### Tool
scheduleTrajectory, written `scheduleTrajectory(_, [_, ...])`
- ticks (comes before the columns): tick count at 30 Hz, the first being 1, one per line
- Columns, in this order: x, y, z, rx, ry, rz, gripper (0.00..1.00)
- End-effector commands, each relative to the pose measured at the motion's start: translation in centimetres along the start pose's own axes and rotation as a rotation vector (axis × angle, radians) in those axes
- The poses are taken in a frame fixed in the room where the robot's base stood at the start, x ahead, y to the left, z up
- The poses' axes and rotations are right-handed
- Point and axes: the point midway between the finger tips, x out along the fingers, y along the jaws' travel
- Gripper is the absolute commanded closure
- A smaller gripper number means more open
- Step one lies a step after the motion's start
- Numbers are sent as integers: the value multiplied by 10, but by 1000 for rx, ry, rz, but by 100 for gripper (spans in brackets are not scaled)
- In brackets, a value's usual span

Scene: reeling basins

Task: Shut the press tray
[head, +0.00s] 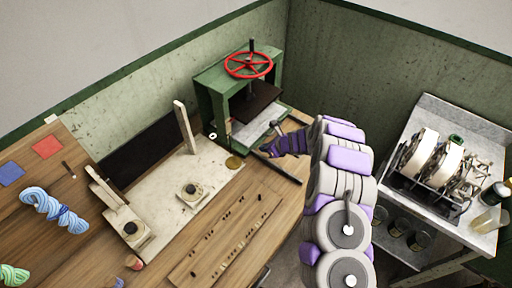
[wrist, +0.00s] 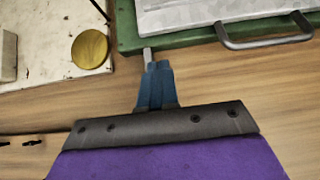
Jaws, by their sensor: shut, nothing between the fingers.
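The press (head: 218,92) is a green frame with a red handwheel (head: 248,65), at the back corner of the bench in the head view. Its tray (head: 252,128), a pale grey plate, sticks out at the front below the dark pressing plate. In the wrist view the tray (wrist: 185,12) has a green front edge (wrist: 185,41) and a grey bar handle (wrist: 265,43). My gripper (wrist: 157,68) is shut and empty, its blue fingers close to the front edge, left of the handle. I cannot tell whether they touch it.
A pale board (head: 165,190) with upright posts lies left of the press, with a brass disc (head: 233,162) at its near corner. A wooden slotted strip (head: 228,240) lies in front. A grey-topped stand (head: 430,115) with reels is at right. Blue yarn (head: 55,212) lies far left.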

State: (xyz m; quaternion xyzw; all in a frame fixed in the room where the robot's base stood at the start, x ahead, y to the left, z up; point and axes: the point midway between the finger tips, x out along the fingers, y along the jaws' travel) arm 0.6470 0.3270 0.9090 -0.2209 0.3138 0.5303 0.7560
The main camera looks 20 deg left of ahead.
Motion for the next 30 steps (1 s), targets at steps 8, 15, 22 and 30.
scheduleTrajectory(8, [-55,-2,2,1,-5,-2,100])
scheduleTrajectory(15, [-78,0,2,1,1,0,100])
scheduleTrajectory(22, [-84,0,2,0,1,0,100])
scheduleTrajectory(30, [-108,14,25,-111,-24,33,100])
